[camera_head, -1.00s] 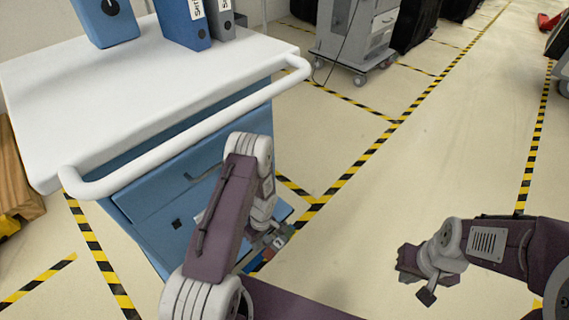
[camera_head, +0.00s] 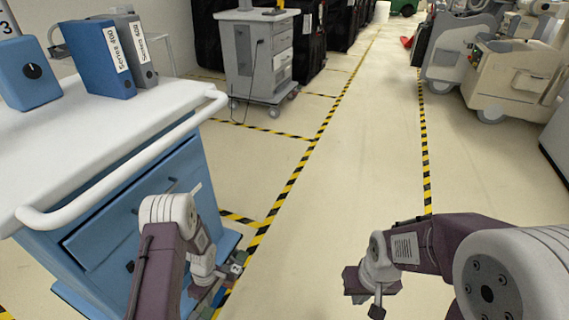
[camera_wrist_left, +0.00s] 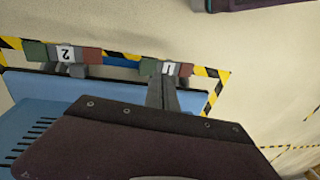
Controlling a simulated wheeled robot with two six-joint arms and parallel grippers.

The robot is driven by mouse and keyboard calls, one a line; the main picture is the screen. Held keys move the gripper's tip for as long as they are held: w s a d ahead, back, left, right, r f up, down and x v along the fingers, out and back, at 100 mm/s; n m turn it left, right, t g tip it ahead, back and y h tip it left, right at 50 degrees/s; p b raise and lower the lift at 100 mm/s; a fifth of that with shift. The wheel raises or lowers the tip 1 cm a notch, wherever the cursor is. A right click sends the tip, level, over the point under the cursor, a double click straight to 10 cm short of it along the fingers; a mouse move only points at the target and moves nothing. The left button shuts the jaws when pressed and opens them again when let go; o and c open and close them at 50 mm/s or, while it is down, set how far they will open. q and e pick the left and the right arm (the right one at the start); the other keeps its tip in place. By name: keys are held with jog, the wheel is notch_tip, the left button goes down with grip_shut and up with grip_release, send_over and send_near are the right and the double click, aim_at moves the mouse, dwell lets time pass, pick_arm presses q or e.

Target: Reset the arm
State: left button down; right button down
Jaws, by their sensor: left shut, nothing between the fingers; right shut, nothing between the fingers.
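My left gripper (camera_head: 226,278) hangs low beside the right side of the blue drawer cart (camera_head: 95,245), pointing down. Its fingers carry coloured, numbered blocks, and it is shut with nothing in it. It also shows in the left wrist view (camera_wrist_left: 118,62), over the floor and a blue surface. My left arm bends down in front of the cart drawers. I cannot tell whether it touches the cart. My right gripper (camera_head: 370,290) is shut and empty above the bare floor at lower right, its fingertips only partly visible.
The cart's white top (camera_head: 80,130) and rail are close on the left, with a blue knobbed box (camera_head: 28,78) and binders (camera_head: 100,55). A grey cart (camera_head: 258,60) stands farther back. Beige wheeled machines (camera_head: 510,85) stand at right. The taped aisle between is clear.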

pick_arm(q)
jog(key=w+d+r+m+t, duration=0.1)
jog(key=w+d+r+t, duration=0.1)
jog(key=r, duration=0.8)
jog(key=w+d+r+m+t, duration=0.1)
jog(key=w+d+r+t, duration=0.1)
jog(key=r, duration=0.8)
jog(key=s+d+r+m+g+h, duration=0.1)
jog(key=s+d+r+m, duration=0.1)
jog(key=s+m, duration=0.4)
jog(key=s+d+r+m, duration=0.2)
jog(key=s+m, duration=0.1)
jog(key=s, duration=0.5)
notch_tip(320, 180, up, 33)
jog(key=m+p, duration=0.2)
jog(key=p, duration=3)
jog(key=shift+w+a+p, duration=0.2)
jog(key=shift+w+p, duration=0.1)
